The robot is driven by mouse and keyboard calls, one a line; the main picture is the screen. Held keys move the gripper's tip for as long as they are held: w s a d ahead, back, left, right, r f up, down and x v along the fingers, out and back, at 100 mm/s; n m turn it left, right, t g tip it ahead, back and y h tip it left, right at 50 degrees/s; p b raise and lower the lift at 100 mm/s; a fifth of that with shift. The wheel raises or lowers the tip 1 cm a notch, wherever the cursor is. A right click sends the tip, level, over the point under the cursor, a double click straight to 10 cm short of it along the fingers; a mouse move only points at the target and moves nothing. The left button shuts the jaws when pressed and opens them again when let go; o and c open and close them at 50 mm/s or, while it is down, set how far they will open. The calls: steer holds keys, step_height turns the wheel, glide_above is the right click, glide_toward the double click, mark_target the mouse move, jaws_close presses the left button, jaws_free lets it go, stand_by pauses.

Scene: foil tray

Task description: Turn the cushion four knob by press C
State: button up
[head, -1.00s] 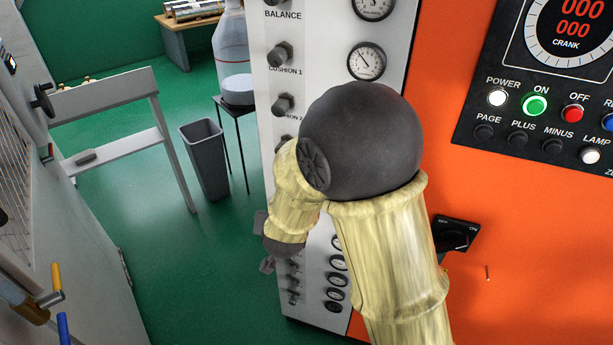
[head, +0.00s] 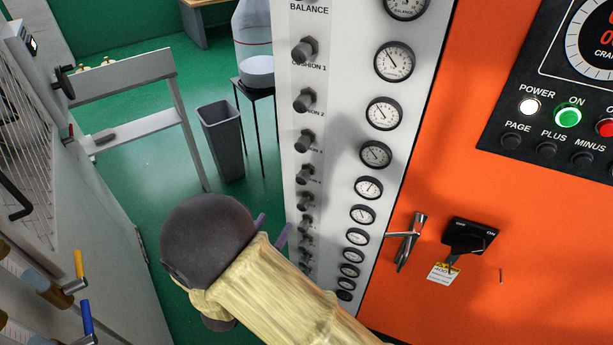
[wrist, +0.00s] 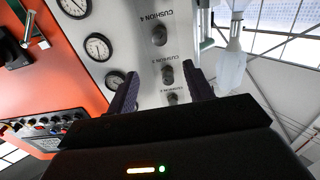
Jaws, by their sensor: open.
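The press's grey panel (head: 335,120) carries a column of dark knobs with labels below them. The cushion four knob (head: 307,175) is fourth down from the cushion 1 knob (head: 305,50); its label is hard to read here. The upside-down wrist view shows the cushion four knob (wrist: 158,35) by its CUSHION 4 label, beyond the fingertips, and the cushion 3 knob (wrist: 167,74) between the fingers in the picture. My gripper (head: 271,230) is open and empty, at the panel's left edge below the cushion four knob in the head view. It also shows in the wrist view (wrist: 162,76). Its distance from the panel is unclear.
Round gauges (head: 375,154) run beside the knobs. The orange press front (head: 450,130) bears a handle (head: 408,242) and a black switch (head: 468,236) with a tag. A bin (head: 222,140) and a small stand (head: 258,95) stand left of the panel.

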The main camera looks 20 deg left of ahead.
mark_target(300, 181)
steer(key=w+p, duration=0.2)
steer(key=w, duration=0.3)
steer(key=w+d+p, duration=0.1)
steer(key=w+p, duration=0.1)
steer(key=w, duration=0.4)
steer(key=w+d+p, duration=0.1)
steer(key=w+p, duration=0.1)
steer(key=w, duration=0.4)
steer(key=shift+w+d, duration=0.15)
steer(key=shift+w, duration=0.05)
steer(key=c, duration=1)
